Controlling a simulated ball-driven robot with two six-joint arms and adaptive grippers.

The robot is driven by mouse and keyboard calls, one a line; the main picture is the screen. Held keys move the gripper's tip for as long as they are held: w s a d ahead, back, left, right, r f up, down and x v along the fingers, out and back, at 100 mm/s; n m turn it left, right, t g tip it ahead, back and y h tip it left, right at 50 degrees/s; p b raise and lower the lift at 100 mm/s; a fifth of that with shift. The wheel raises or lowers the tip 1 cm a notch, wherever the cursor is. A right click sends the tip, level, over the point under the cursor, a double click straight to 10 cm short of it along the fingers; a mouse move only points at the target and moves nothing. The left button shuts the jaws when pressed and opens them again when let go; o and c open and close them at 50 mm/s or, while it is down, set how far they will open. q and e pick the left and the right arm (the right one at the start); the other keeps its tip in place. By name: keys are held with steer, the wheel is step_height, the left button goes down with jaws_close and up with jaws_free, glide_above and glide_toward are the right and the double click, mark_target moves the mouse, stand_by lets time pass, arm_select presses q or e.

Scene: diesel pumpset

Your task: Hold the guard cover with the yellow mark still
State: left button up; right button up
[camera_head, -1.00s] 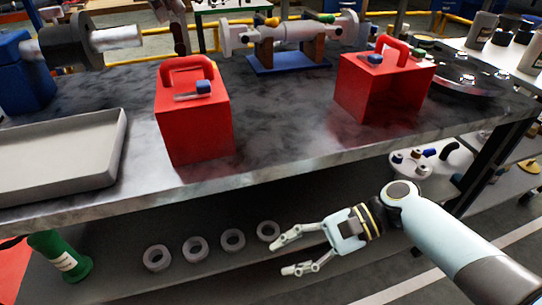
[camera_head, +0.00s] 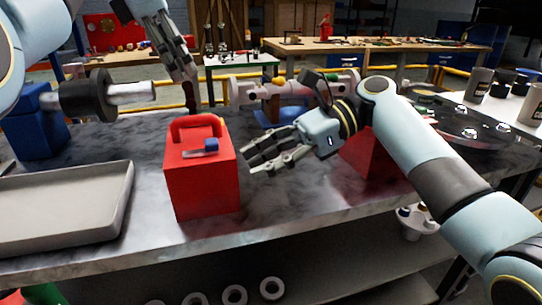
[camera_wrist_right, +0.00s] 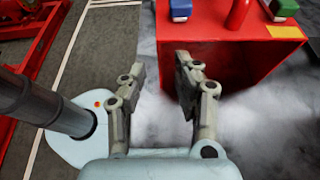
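One red guard cover (camera_head: 200,170), a box with a top handle and blue latch, stands on the bench left of centre. A second red cover (camera_head: 375,158) stands to the right, partly hidden behind my right arm. My right gripper (camera_head: 250,160) is open and empty, its fingers pointing at the left cover's right side. In the right wrist view, the gripper (camera_wrist_right: 155,75) has its fingers apart before a red cover (camera_wrist_right: 235,65) with a yellow mark (camera_wrist_right: 285,31); this appears to be the left cover. My left gripper (camera_head: 188,75) hangs behind that cover, its opening unclear.
A grey tray (camera_head: 65,215) lies at the bench's left. A shaft with a dark flange (camera_head: 100,95) is behind it. Pipework (camera_head: 270,90) stands at the back. Several rings (camera_head: 234,295) lie on the lower shelf. Bench space (camera_head: 290,200) right of the left cover is clear.

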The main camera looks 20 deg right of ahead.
glide_above(216, 215)
step_height(216, 215, down, 4)
steer(key=shift+w+r, duration=0.1)
steer(key=shift+r, duration=0.1)
steer(key=shift+c, duration=0.2)
jaws_close()
steer(key=shift+c, duration=0.8)
jaws_free()
jaws_close()
